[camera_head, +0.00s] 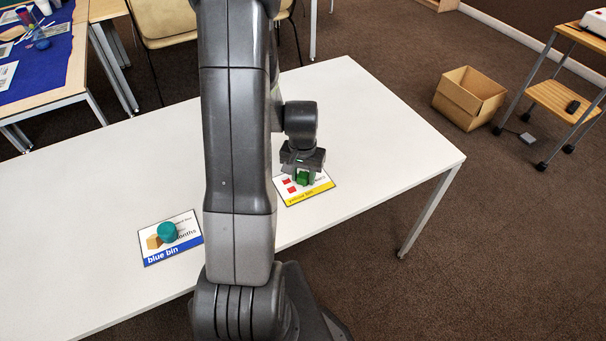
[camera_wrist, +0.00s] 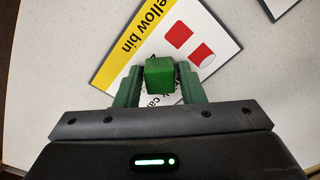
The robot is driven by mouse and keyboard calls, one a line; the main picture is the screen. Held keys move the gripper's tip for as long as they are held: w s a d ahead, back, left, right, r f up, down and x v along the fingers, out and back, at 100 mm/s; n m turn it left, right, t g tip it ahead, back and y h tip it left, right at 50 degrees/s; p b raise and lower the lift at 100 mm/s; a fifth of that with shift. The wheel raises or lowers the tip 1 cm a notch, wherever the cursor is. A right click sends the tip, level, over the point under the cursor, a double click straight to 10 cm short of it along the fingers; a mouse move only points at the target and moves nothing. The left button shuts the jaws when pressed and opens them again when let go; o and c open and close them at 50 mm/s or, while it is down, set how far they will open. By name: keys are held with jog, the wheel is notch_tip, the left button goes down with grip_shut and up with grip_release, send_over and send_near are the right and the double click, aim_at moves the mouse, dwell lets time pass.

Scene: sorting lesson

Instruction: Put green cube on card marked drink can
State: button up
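The green cube (camera_head: 303,178) is between the fingers of my gripper (camera_head: 303,172), at a white card with a yellow "yellow bin" strip (camera_head: 312,194). In the wrist view, the green cube (camera_wrist: 160,76) is between the fingertips of my gripper (camera_wrist: 160,80). Narrow gaps seem to show beside it, so the fingers look open around it. The card (camera_wrist: 215,45) lies beneath, with red shapes and small print. The cube and fingers hide part of the print; "ca" shows near the cube. I cannot tell whether the cube touches the card.
A "blue bin" card (camera_head: 160,257) lies on the white table (camera_head: 380,150), left of my arm. The table's right part is clear. A cardboard box (camera_head: 468,100) stands on the floor beyond.

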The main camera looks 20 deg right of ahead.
aim_at(302, 176)
jog(key=shift+o, duration=0.9)
jog(key=shift+r, duration=0.1)
jog(key=shift+r, duration=0.45)
notch_tip(302, 176, up, 11)
jog(key=p, duration=0.1)
jog(key=shift+a+r, duration=0.15)
jog(key=shift+r, duration=0.05)
